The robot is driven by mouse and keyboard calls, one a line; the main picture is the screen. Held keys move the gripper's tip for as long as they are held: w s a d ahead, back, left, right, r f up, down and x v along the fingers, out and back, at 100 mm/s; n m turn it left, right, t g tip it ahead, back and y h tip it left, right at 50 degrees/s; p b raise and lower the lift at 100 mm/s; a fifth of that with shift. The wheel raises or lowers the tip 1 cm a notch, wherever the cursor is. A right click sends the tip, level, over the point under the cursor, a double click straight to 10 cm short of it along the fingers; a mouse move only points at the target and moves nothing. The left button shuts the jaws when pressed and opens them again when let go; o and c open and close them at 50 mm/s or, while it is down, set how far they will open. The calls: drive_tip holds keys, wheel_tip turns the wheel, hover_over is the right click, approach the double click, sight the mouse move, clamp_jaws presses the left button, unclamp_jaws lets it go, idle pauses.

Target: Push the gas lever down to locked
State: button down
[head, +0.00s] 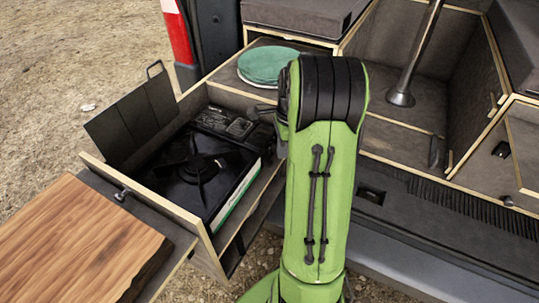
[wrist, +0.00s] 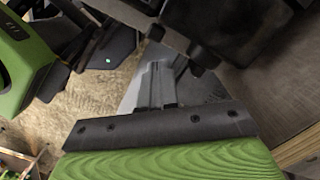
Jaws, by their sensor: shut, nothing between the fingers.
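The black camping stove (head: 205,165) sits in the pulled-out drawer, with its burner and pan support in the middle. Its control end (head: 228,124) lies at the back right, close to my arm. The gas lever cannot be made out clearly in the head view, and its position cannot be told. In the wrist view, my gripper (wrist: 157,72) is shut and empty, its grey fingers together. A dark part with short knobs (wrist: 205,45) is close beyond the fingertips; I cannot tell whether they touch. My arm hides most of the gripper in the head view.
The wooden board (head: 75,245) is at the front left. A dark folded windshield (head: 135,118) stands along the drawer's left side. A round green lid (head: 268,65) lies on the cabinet behind. Drawer walls (head: 150,203) surround the stove. Open gravel lies at the left.

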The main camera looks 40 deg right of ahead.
wheel_tip(320, 180, up, 16)
drive_tip(key=d+p, duration=0.1)
drive_tip(key=p, duration=0.5)
drive_tip(key=shift+s+d+f, duration=0.15)
drive_tip(key=shift+s+d, duration=0.05)
drive_tip(key=shift+s, duration=0.25)
drive_tip(key=shift+a, duration=0.1)
drive_tip(key=s+a+r+n+t+h+p, duration=0.1)
drive_tip(key=s+a+r+n+p, duration=0.1)
drive_tip(key=a+r+n, duration=0.5)
drive_tip(key=s+a+r+n+t+h+p, duration=0.1)
drive_tip(key=a+n, duration=0.4)
drive_tip(key=a, duration=0.6)
drive_tip(key=s+a+n+t+y+p, duration=0.1)
drive_tip(key=s+a+n+t+p, duration=0.1)
drive_tip(key=s+a+n, duration=0.6)
drive_tip(key=s+n+t, duration=0.1)
drive_tip(key=s+n, duration=0.1)
drive_tip(key=n, duration=0.2)
drive_tip(key=shift+s+f, duration=0.25)
drive_tip(key=shift+f, duration=0.05)
drive_tip(key=shift+a, duration=0.1)
